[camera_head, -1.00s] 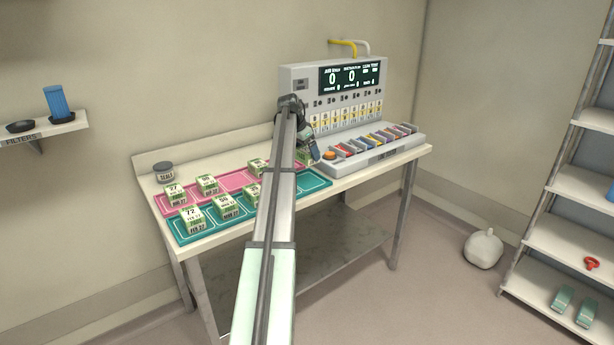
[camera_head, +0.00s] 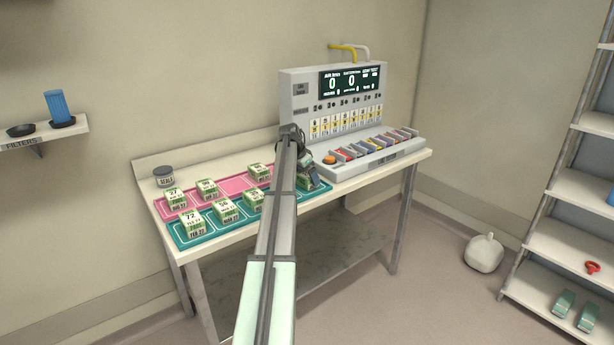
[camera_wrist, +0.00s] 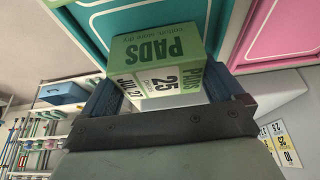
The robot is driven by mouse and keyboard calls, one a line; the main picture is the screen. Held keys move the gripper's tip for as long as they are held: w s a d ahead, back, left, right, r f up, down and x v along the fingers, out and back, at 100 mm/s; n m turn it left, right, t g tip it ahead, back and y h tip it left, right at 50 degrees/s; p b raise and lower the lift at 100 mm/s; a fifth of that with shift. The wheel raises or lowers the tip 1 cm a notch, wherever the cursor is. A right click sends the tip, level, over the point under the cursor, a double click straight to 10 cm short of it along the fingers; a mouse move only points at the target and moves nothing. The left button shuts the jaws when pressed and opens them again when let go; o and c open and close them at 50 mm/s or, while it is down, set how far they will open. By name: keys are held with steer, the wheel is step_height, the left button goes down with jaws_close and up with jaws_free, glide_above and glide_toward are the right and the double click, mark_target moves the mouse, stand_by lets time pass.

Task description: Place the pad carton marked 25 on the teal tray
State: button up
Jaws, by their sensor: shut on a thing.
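A green and white pad carton marked 25 (camera_wrist: 165,78) sits between the two fingers of my gripper (camera_wrist: 158,90) in the wrist view, with its PADS face showing. My gripper is shut on it. In the head view my gripper (camera_head: 309,177) is low over the right end of the teal tray (camera_head: 324,185), and my arm hides part of that area. The tray's teal surface (camera_wrist: 90,25) shows just beyond the carton in the wrist view. I cannot tell whether the carton touches the tray.
Other pad cartons stand on the teal tray, including one marked 72 (camera_head: 193,222), and on the pink tray (camera_head: 236,183) behind it. A grey machine (camera_head: 300,100) with a display and a slotted rack (camera_head: 375,157) stands to the right.

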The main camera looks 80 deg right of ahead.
steer(key=shift+f, duration=0.1)
steer(key=o, duration=0.8)
steer(key=v, duration=1.2)
